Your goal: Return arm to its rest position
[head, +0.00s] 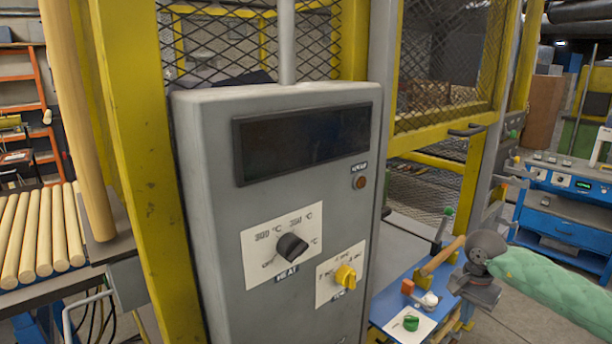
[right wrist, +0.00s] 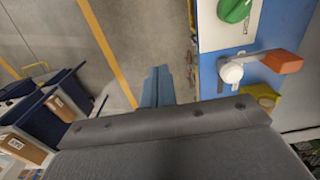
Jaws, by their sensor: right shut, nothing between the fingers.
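My right arm (head: 560,285), in a light green padded sleeve, comes in from the right edge of the head view. My right gripper (head: 478,293) hangs beside the blue control panel (head: 385,306), near its right edge. In the right wrist view its fingers (right wrist: 158,88) are together, with nothing seen between them. Bare floor shows beyond the fingertips, and the panel lies to the right of them. I cannot tell the exact gap between gripper and panel. My left arm and gripper are not in view.
A grey control box (head: 205,180) with a black heat knob (head: 291,248) and yellow knob (head: 346,276) stands ahead. The blue panel carries a green knob (head: 411,323) and an orange-ended lever (head: 408,287). Wooden rods (head: 40,235) lie left. Blue carts (right wrist: 50,110) stand on the floor.

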